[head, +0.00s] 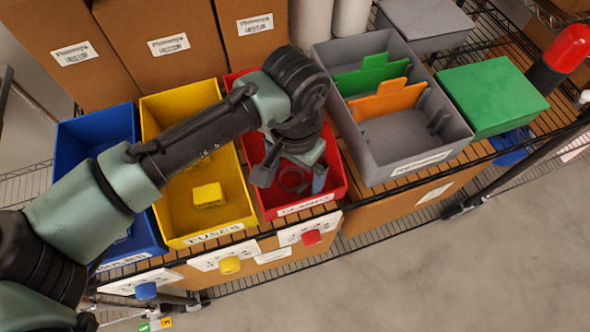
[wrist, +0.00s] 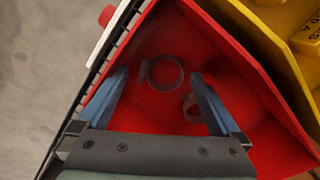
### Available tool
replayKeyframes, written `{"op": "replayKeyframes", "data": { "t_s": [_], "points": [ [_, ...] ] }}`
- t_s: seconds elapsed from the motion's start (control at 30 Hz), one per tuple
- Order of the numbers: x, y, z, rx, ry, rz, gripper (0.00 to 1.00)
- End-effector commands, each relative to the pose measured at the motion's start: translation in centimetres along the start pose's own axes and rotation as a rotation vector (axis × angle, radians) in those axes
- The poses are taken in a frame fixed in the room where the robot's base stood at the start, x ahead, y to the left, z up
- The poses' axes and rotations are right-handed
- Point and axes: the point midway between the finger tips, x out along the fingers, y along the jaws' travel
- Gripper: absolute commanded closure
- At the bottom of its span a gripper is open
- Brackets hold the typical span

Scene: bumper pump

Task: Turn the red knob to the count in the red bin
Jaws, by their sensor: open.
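The red bin (head: 337,183) stands between the yellow bin and a grey crate. My gripper (head: 290,178) is over or in the red bin, pointing down, with its fingers apart and nothing between them that I can see held. In the wrist view, two ring-shaped clamps (wrist: 162,73) lie on the red bin's floor, a larger one and a smaller one (wrist: 190,107) partly behind a finger. The red knob (head: 312,238) sits on a white dial plate below the red bin; it also shows at the wrist view's upper left edge (wrist: 106,15). The dial marks are too small to read.
The yellow bin (head: 231,218) holds a yellow block, and a blue bin (head: 92,127) is at its left. Yellow (head: 230,265) and blue (head: 145,291) knobs are on the front. The grey crate (head: 451,128) with dividers stands right. Boxes stand behind; the floor in front is clear.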

Motion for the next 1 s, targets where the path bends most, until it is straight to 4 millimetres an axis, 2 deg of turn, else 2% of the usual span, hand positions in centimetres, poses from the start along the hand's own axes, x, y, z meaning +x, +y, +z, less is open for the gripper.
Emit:
{"op": "replayKeyframes", "data": {
  "t_s": [0.03, 0.1, 0.3, 0.53, 0.73, 1.0],
  "points": [
    [0.6, -0.1, 0.0, 0.002, 0.0, -0.004, 0.0],
    [-1.7, 0.0, -0.1, 0.002, 0.005, -0.001, 0.0],
    [-6.6, -0.4, 0.0, 0.002, 0.004, -0.001, 0.0],
    [-11.0, -0.4, 0.1, 0.002, 0.002, -0.001, 0.0],
    [-12.7, -0.4, 0.1, 0.001, 0.001, -0.001, 0.0],
    [-12.9, -0.4, 0.1, 0.001, 0.0, 0.0, 0.0]
  ]
}}
